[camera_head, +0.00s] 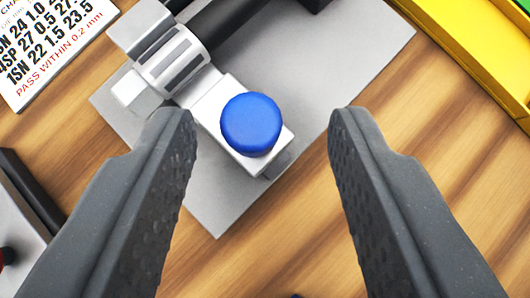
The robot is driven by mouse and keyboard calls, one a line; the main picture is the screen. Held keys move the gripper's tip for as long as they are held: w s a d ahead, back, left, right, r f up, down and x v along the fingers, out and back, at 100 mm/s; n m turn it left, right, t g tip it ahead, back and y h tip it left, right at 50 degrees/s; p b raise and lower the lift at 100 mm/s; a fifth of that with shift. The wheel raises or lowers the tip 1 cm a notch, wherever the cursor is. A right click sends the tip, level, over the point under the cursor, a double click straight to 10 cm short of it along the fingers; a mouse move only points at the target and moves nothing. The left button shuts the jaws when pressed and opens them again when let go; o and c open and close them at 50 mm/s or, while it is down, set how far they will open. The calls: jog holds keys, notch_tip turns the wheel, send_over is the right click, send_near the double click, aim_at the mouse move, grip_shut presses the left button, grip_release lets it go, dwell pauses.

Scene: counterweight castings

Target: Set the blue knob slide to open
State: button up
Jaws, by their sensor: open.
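The blue knob (251,124) is a round cap on a pale metal slide block (212,97), in the upper middle of the view. The block joins a ribbed metal fitting (172,66) and a black cylinder (232,22) on a grey base plate (330,70). My gripper (262,115) is open, with one dark textured finger to the left of the knob and one to the right. Neither finger appears to touch the knob. How far the fingertips stand above it is hard to tell. No open or closed marking shows on the slide.
A printed card (50,45) with rows of numbers lies at the top left. A yellow tray (480,50) is at the top right. A grey and black object (22,215) with a red part is cut off at the left edge. Bare wood (270,250) shows between the fingers.

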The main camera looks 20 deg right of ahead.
jog(key=v, duration=1.1)
jog(key=shift+b, duration=0.45)
